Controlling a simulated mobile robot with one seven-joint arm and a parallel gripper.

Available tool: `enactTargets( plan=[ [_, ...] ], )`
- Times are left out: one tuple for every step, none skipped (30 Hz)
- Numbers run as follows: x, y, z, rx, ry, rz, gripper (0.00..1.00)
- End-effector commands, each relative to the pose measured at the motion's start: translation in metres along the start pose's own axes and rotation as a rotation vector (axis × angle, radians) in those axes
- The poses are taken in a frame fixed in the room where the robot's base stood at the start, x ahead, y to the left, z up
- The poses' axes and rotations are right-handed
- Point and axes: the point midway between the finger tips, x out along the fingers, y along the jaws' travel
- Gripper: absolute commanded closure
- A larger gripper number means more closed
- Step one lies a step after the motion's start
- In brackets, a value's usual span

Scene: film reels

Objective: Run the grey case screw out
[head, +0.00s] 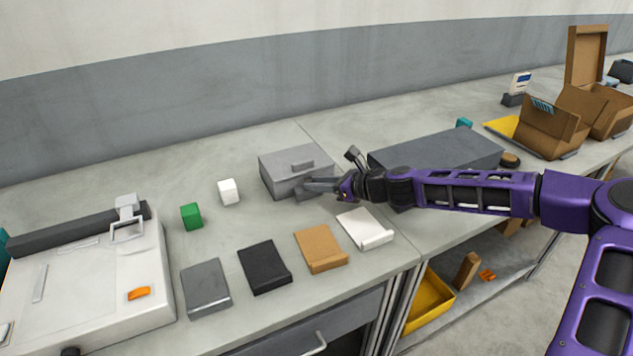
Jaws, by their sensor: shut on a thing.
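The grey case (283,178) stands on the bench in the middle of the head view, a low box with a small raised block on its lid. My gripper (318,187) is at the lower right of its front side, with the arm reaching in from the right. The gripper is shut on a small grey part at the case front, which appears to be the screw. The fingers and wrist hide most of it, so its thread and how far it stands out cannot be seen.
A long dark grey box (435,148) lies right of the case, behind my arm. A white block (228,191) and a green block (191,216) stand to the left. Several flat pieces, including a black one (264,267), line the front. A white machine (90,280) fills the left.

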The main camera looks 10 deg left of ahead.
Motion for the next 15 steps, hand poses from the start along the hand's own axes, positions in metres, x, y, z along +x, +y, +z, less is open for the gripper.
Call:
enactTargets(
  plan=[
    [0.0003,-0.0004,0.0006,-0.001,-0.001,0.000,1.00],
    [0.0003,-0.0004,0.0005,-0.001,-0.001,0.000,1.00],
    [0.0003,-0.0004,0.0005,-0.001,-0.001,0.000,1.00],
    [0.0003,-0.0004,0.0005,-0.001,-0.001,0.000,1.00],
    [0.0003,-0.0003,0.0005,-0.001,-0.001,0.000,1.00],
    [0.0004,-0.0003,0.0005,-0.001,-0.001,0.000,1.00],
    [0.0004,-0.0003,0.0005,-0.001,-0.001,0.000,1.00],
    [0.0004,-0.0003,0.0005,-0.001,-0.001,-0.001,1.00],
    [0.0004,-0.0003,0.0005,-0.001,-0.001,-0.001,1.00],
    [0.0004,-0.0003,0.0006,-0.001,-0.001,-0.001,0.69],
    [0.0004,-0.0003,0.0005,-0.001,-0.001,-0.001,0.64],
    [0.0004,-0.0003,0.0005,0.000,-0.001,-0.001,0.57],
    [0.0004,-0.0002,0.0005,0.000,-0.001,-0.001,0.51],
    [0.0004,-0.0002,0.0004,0.000,-0.001,-0.001,0.46],
    [0.0003,-0.0003,0.0004,0.000,-0.001,-0.001,0.45]
  ],
)
